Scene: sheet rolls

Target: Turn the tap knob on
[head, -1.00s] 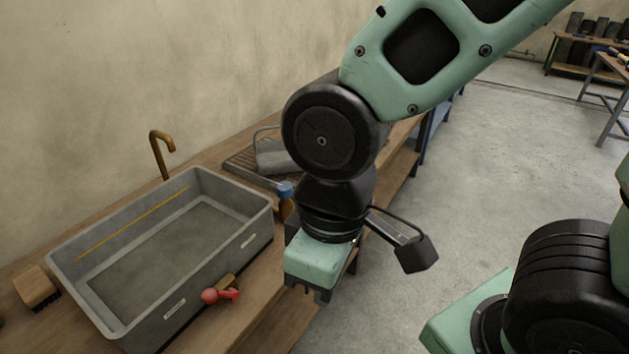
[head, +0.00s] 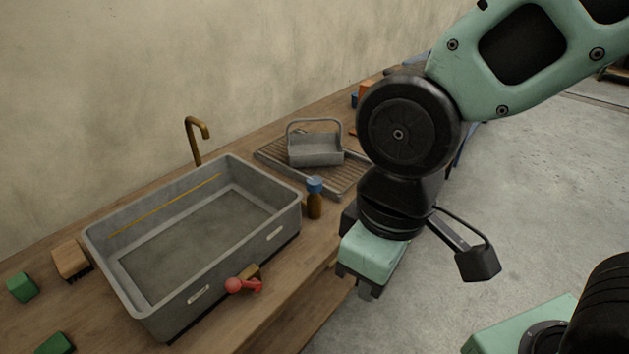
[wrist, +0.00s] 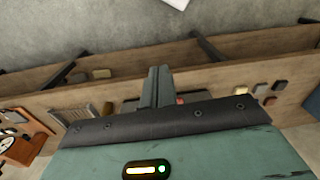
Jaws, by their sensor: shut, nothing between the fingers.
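The red tap knob (head: 242,286) sits on a small brown mount at the front side of the grey sink basin (head: 201,294). The brass tap spout (head: 196,140) stands behind the basin, against the wall. My gripper (head: 368,290) hangs pointing down at the right, beyond the bench's front edge in the picture. It is well apart from the knob and holds nothing. In the wrist view my shut fingers (wrist: 157,88) show close together, with the bench behind them. I cannot make out the knob for certain there.
A bottle with a blue cap (head: 314,198) stands right of the basin. A grey basket (head: 316,148) rests on a slatted rack (head: 275,152) behind it. A brush (head: 71,260) and green blocks (head: 22,287) lie at the left. Open floor lies right of the bench.

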